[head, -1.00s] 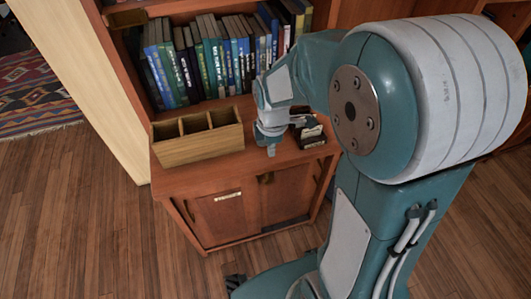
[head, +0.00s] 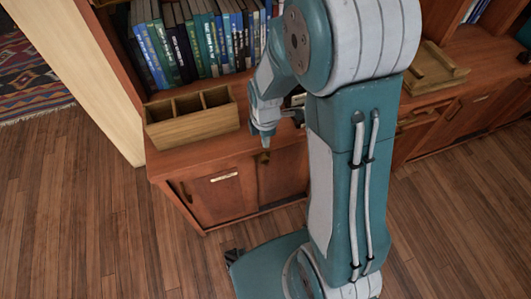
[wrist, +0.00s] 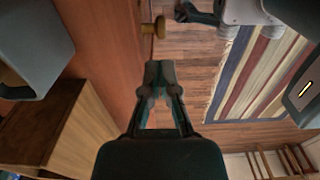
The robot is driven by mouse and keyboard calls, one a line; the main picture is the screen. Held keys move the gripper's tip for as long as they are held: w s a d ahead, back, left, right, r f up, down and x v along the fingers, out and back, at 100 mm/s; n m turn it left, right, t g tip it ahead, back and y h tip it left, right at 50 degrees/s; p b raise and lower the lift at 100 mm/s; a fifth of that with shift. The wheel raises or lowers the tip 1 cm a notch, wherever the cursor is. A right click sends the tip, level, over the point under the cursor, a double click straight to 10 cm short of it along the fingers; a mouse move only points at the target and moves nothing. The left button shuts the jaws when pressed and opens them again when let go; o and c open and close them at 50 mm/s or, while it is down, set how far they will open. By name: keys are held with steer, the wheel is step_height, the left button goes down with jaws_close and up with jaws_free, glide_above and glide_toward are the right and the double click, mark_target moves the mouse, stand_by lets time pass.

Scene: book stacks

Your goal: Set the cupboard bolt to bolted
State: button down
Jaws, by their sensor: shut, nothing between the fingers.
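The low reddish-wood cupboard (head: 219,195) stands below the bookshelf, with a pale label and a dark handle on its left door. A small brass piece (head: 264,157), which looks like the bolt, sits at the top of its front where the doors meet. In the wrist view a brass knob (wrist: 157,27) sticks out past the cupboard's edge, just beyond my fingertips. My gripper (head: 265,141) points down at the cupboard's front top edge, just above the brass piece. In the wrist view my gripper (wrist: 160,69) is shut and empty, apart from the knob. The bolt's setting cannot be read.
A wooden three-slot box (head: 191,119) stands on the cupboard top left of my gripper. A row of books (head: 200,45) fills the shelf behind. A wooden tray (head: 436,70) lies on the right-hand counter. The wooden floor (head: 95,215) in front is clear at left.

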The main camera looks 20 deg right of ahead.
mark_target(265, 159)
steer(key=f, duration=0.6)
steer(key=shift+a, duration=0.2)
steer(key=shift+d+f, duration=0.1)
steer(key=shift+f, duration=0.5)
steer(key=shift+f, duration=1.65)
steer(key=shift+s, duration=0.15)
steer(key=shift+f, duration=0.1)
